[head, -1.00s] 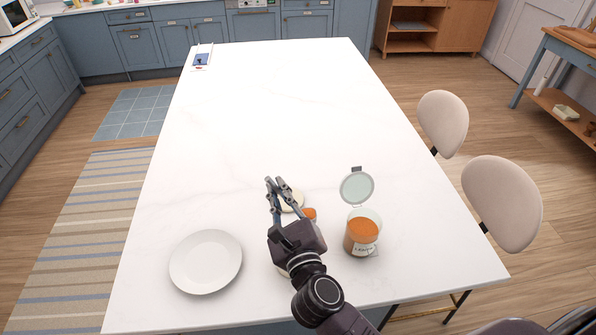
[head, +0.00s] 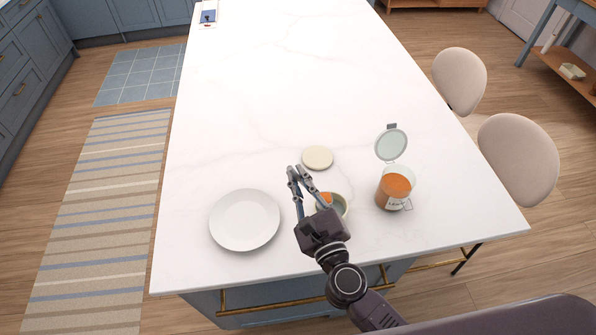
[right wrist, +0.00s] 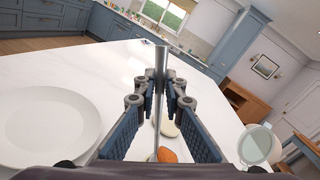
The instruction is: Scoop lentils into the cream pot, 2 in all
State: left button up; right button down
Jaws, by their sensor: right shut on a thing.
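My right gripper (head: 298,172) is shut on a thin metal handle (right wrist: 161,80), which stands between its fingers in the right wrist view. Orange lentils (head: 325,199) show beside the gripper, at the cream pot (head: 344,208); I cannot tell if they are in a scoop above the pot or inside it. The gripper partly hides the pot. A glass jar (head: 395,190) of orange lentils stands to the right with its lid (head: 391,144) swung up. My left gripper is not in view.
A white plate (head: 245,220) lies left of the gripper on the white table (head: 270,110). A round cream lid (head: 317,158) lies behind the pot. The far table is largely clear. Two chairs (head: 520,160) stand along the right edge.

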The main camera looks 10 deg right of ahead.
jog(key=shift+d+r+m, duration=0.25)
jog(key=shift+d+m, duration=0.15)
jog(key=d+m+b, duration=0.1)
jog(key=d+r+m+b, duration=0.1)
jog(key=shift+t+b, duration=0.4)
pick_arm(q)
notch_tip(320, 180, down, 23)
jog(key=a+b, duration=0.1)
jog(key=b, duration=1.9)
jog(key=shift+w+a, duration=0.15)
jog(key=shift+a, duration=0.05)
pick_arm(e)
jog(key=d+f+m+t+h, duration=0.1)
jog(key=d+f+m+h, duration=0.2)
jog(key=d+m, duration=0.6)
jog(key=d+f+m+h, duration=0.3)
jog(key=d+m, duration=0.6)
jog(key=m, duration=0.4)
jog(key=shift+s+f+m+t, duration=0.15)
jog(key=shift+f+m+t, duration=0.25)
jog(key=shift+f, duration=0.25)
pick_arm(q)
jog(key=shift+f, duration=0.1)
